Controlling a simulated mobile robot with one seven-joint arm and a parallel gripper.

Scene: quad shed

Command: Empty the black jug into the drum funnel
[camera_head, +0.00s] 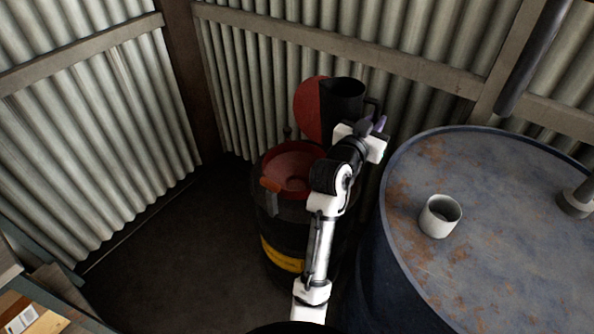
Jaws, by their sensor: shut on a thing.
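The black jug (346,97) is in the head view, above and behind the right side of the drum funnel. It looks close to upright, with its open top showing; its contents are too dark to see. My gripper (374,122) is shut on the jug at its handle side, the fingers partly hidden by my wrist. The red drum funnel (290,166) sits on top of a black drum (272,228) with a yellow band. Its round red lid (311,108) stands raised behind it, partly hidden by the jug. My arm crosses in front of the drum's right side.
A large rusty blue tank (500,250) stands close on the right, with a white cup (440,216) on top. Corrugated walls (90,130) close in the corner behind. A shelf with a cardboard box (22,315) is at lower left. Dark floor left of the drum is clear.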

